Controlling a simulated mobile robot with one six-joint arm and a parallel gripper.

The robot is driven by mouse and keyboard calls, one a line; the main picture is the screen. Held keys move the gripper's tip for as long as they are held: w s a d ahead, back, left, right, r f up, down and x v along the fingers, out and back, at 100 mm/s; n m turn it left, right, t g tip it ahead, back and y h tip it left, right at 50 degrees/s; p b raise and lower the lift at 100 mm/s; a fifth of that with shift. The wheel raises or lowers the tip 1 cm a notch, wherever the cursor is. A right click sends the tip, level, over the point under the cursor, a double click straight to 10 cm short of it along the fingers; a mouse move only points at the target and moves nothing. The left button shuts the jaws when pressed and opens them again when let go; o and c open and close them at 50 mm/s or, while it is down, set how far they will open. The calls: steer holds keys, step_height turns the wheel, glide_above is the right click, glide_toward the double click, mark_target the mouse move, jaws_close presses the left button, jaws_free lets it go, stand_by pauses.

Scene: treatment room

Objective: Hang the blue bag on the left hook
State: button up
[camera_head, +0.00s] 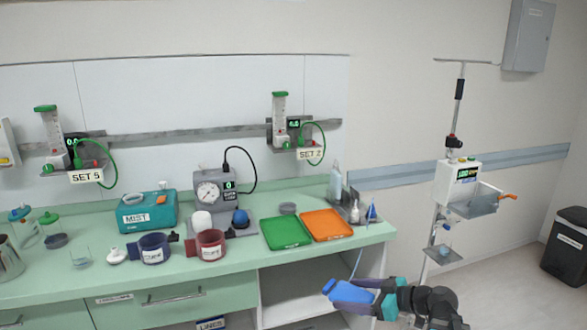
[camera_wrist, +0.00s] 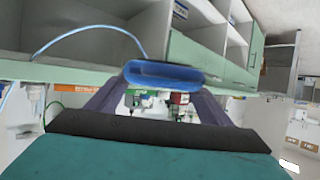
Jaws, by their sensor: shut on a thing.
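My gripper (camera_head: 362,290) is low in front of the counter's right end, shut on the blue bag (camera_head: 348,292). In the wrist view the bag (camera_wrist: 163,76) shows as a blue, rounded shape between the dark fingers. A thin pale-blue tube (camera_head: 357,264) rises from near the bag in the head view. The pole stand (camera_head: 459,120) is to the right, with a thin crossbar on top. The left end of that bar (camera_head: 437,60), which looks like the left hook, is bare and far above my gripper. The right end (camera_head: 497,64) is bare too.
The green counter (camera_head: 240,262) holds green (camera_head: 287,233) and orange (camera_head: 327,224) trays, cups and devices. A small blue cone (camera_head: 372,213) is at its right end. The stand carries a white device (camera_head: 458,180) and a tray. A black bin (camera_head: 566,246) stands far right. Floor between looks clear.

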stand_by(0.7)
steer(key=shift+a, duration=0.15)
steer(key=shift+a+r, duration=0.1)
steer(key=shift+a, duration=0.75)
steer(key=shift+d, duration=0.1)
